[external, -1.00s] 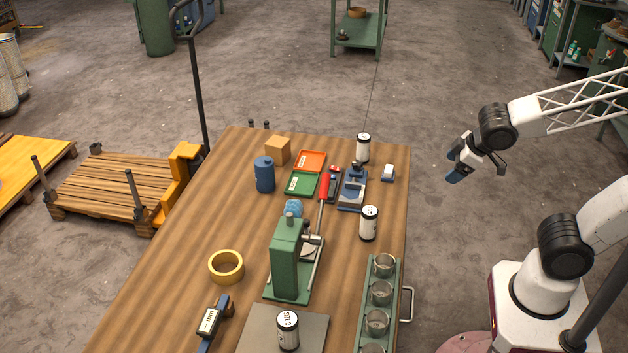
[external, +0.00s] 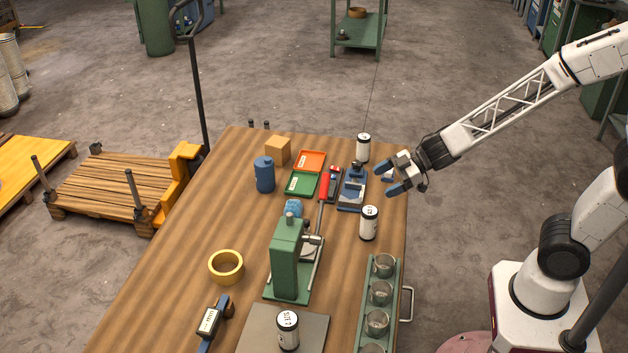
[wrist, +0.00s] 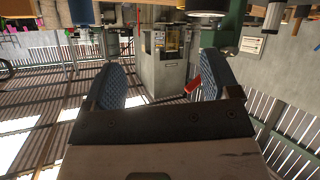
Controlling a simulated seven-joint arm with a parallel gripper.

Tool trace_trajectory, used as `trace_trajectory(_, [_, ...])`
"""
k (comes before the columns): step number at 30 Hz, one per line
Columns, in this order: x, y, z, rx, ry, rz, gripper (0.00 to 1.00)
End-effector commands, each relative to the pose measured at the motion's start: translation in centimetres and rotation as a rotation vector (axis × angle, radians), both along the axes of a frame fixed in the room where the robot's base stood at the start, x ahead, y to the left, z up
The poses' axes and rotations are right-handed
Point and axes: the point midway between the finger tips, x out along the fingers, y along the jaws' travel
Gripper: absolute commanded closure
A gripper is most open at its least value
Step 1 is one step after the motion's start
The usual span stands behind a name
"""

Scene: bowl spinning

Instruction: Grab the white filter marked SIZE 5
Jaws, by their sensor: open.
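Three white cylindrical filters with dark ends and dark print show in the external view. One (external: 363,148) stands at the table's far right, one (external: 369,223) near the right edge, and one (external: 288,331) on a grey plate at the front. The front one's print looks like "SIZE", but its number is unclear; the other marks are too small to read. My gripper (external: 388,174) is open and empty over the table's right edge, between the far and middle filters in the picture. Its blue fingers, apart with nothing between them, also show in the wrist view (wrist: 165,68).
The wooden table (external: 160,290) holds a green press (external: 287,260), a rack of metal cups (external: 363,318), yellow tape (external: 226,267), a blue bottle (external: 264,175), orange (external: 311,160) and green (external: 301,184) trays, and a blue device (external: 352,188). The left side is mostly clear.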

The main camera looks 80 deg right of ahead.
Motion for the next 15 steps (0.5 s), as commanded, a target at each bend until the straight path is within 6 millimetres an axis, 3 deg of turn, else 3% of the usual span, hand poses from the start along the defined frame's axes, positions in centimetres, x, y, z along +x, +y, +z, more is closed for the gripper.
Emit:
trace_trajectory(6, [-0.5, 1.5, -2.8, 0.123, 0.01, 0.192, 0.18])
trace_trajectory(15, [-1.4, 2.3, -4.0, 0.2, 0.027, 0.295, 0.18])
